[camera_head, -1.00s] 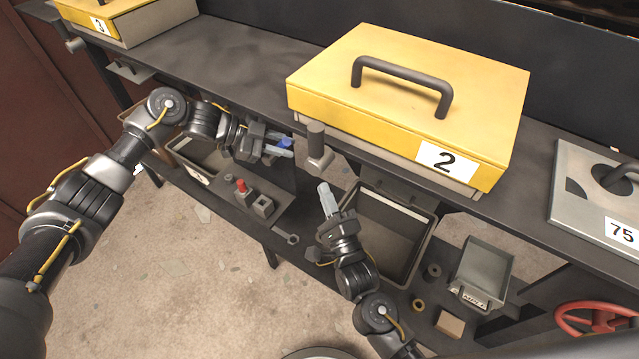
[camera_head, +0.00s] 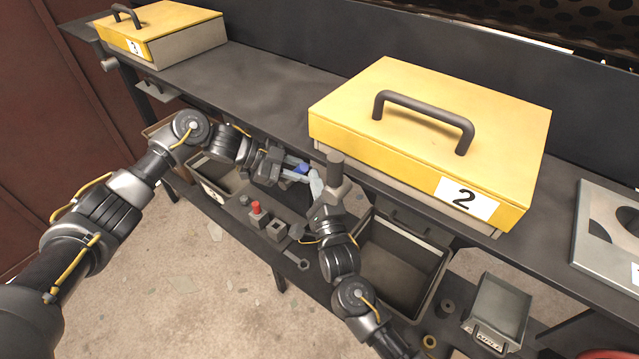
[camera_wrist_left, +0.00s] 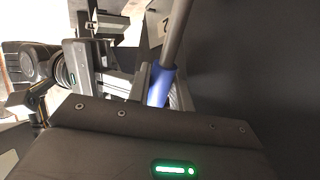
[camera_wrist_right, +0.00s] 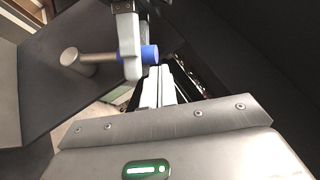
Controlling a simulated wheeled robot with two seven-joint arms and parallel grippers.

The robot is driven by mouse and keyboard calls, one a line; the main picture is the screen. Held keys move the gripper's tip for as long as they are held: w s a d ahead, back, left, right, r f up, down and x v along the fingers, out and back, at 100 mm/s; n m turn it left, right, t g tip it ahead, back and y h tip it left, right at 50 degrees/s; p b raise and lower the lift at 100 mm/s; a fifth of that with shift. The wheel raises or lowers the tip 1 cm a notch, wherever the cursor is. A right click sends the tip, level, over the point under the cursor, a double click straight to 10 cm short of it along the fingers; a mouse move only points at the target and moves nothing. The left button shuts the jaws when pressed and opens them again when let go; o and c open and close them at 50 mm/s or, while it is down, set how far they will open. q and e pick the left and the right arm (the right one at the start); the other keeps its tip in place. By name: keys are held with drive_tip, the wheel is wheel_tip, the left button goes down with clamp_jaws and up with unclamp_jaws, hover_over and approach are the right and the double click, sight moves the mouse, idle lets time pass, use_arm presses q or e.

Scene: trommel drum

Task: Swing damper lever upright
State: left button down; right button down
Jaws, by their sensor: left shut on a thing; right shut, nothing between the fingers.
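The damper lever is a grey rod with a blue grip. The blue grip (camera_head: 302,168) shows at the front edge of the bench, beside an upright grey cylinder (camera_head: 335,172). My left gripper (camera_head: 294,172) is shut on the blue grip, which also shows between its fingers in the left wrist view (camera_wrist_left: 160,86). In the right wrist view the rod (camera_wrist_right: 100,57) runs sideways from a round grey end to the blue grip (camera_wrist_right: 150,53). My right gripper (camera_head: 316,184) is shut and empty, close beside the left fingers; its fingers (camera_wrist_right: 157,86) point toward the grip.
A yellow-lidded box marked 2 (camera_head: 430,130) stands on the bench above the grippers; another yellow-lidded box (camera_head: 165,35) stands far left. Below are an open grey bin (camera_head: 440,255), a red button (camera_head: 256,208) and a small tray (camera_head: 500,310). A metal plate (camera_head: 600,240) lies at right.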

use_arm(q)
drive_tip(key=shift+s+d+f, duration=0.1)
drive_tip(key=shift+s+d, duration=0.05)
drive_tip(key=shift+s, duration=0.1)
idle(0.3)
drive_tip(key=c, duration=1.5)
unclamp_jaws()
drive_tip(key=shift+o, duration=1)
drive_tip(key=shift+f, duration=0.1)
drive_tip(key=shift+w, duration=0.15)
drive_tip(key=shift+w+r, duration=0.1)
drive_tip(key=shift+r, duration=0.1)
